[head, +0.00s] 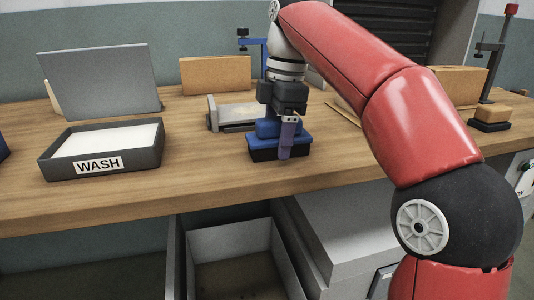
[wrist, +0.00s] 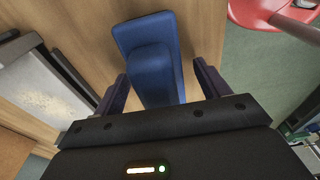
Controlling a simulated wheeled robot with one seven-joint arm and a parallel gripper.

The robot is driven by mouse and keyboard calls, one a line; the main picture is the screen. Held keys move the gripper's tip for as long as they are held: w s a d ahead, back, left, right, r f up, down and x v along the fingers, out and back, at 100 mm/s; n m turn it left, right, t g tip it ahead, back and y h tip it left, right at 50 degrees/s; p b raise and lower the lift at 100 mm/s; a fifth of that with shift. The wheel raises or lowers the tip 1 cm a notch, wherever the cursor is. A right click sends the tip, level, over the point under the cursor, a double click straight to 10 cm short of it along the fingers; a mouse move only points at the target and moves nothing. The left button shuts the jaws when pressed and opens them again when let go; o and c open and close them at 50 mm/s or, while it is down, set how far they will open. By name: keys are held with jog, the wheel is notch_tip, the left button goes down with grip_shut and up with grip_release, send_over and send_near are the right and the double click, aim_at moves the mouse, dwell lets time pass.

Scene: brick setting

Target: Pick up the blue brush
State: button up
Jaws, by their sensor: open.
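The blue brush (head: 262,143) rests on the wooden bench near its front edge, with a blue body and a dark underside. In the wrist view the brush (wrist: 148,40) shows a wide blue base and a raised blue grip. My gripper (head: 284,138) is over the brush, pointing down. In the wrist view my gripper's two dark purple fingers (wrist: 160,78) are apart, one on each side of the raised grip, with gaps visible. In the head view one finger hides part of the brush and the other finger is not clearly visible.
A dark tray (head: 103,167) marked WASH stands on the bench (head: 200,185) at left, before a grey panel (head: 100,80). A grey metal fixture (head: 213,115) is just behind the brush. A cardboard-coloured box (head: 215,76) stands farther back. An open bin (head: 230,240) is below the bench edge.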

jog(key=shift+f, duration=0.5)
jog(key=shift+r, duration=0.15)
jog(key=shift+c, duration=0.3)
jog(key=c, duration=1.2)
jog(key=shift+r, duration=0.1)
